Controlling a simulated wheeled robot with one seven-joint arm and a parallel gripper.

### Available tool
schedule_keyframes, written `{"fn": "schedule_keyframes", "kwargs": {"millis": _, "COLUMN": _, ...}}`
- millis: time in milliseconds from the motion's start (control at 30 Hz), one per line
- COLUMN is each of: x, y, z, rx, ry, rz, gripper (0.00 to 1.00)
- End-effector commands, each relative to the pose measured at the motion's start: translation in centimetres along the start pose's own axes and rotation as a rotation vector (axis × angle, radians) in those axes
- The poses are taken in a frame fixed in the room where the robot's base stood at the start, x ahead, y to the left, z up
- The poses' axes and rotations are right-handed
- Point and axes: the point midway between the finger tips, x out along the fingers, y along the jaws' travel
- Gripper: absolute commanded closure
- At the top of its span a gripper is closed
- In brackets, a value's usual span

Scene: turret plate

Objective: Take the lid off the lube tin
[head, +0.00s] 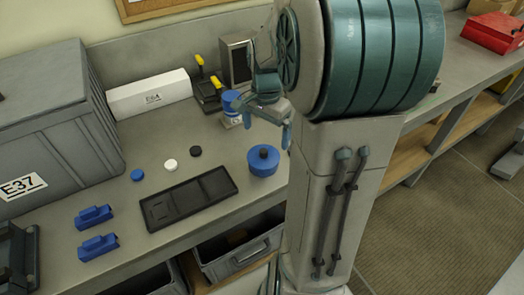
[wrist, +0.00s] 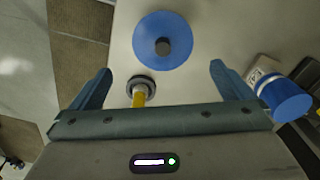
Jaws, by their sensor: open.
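A round blue tin (head: 263,167) with a blue lid and a dark knob (head: 263,153) stands on the bench, right of the black tray. In the wrist view the blue lid (wrist: 145,50) shows from above with its dark knob (wrist: 163,46) near the centre, beyond my fingertips. The lid sits on the tin. My gripper (head: 268,122) is open and empty, above the bench and behind the tin in the head view. In the wrist view my gripper (wrist: 160,70) has its fingers wide apart, with the lid ahead and apart from them.
A labelled white-and-blue canister (head: 231,106) stands near my gripper; it also shows in the wrist view (wrist: 284,98). A yellow-handled piece (wrist: 139,97) lies between my fingers' view. A black tray (head: 190,197), small discs (head: 170,165) and a grey crate (head: 50,120) occupy the left.

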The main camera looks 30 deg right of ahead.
Motion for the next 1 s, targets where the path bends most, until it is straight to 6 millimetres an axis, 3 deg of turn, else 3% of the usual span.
{"fn": "schedule_keyframes", "kwargs": {"millis": 100, "x": 1.8, "y": 0.0, "z": 0.0, "rx": 0.0, "ry": -0.002, "rz": 0.003, "gripper": 0.0}}
{"fn": "schedule_keyframes", "kwargs": {"millis": 367, "x": 3.5, "y": -0.1, "z": 0.0, "rx": -0.001, "ry": -0.002, "rz": 0.002, "gripper": 0.0}}
{"fn": "schedule_keyframes", "kwargs": {"millis": 667, "x": 7.2, "y": -0.4, "z": -0.1, "rx": -0.001, "ry": -0.001, "rz": 0.002, "gripper": 0.0}}
{"fn": "schedule_keyframes", "kwargs": {"millis": 1000, "x": 7.8, "y": -0.5, "z": -0.1, "rx": -0.002, "ry": 0.002, "rz": -0.001, "gripper": 0.03}}
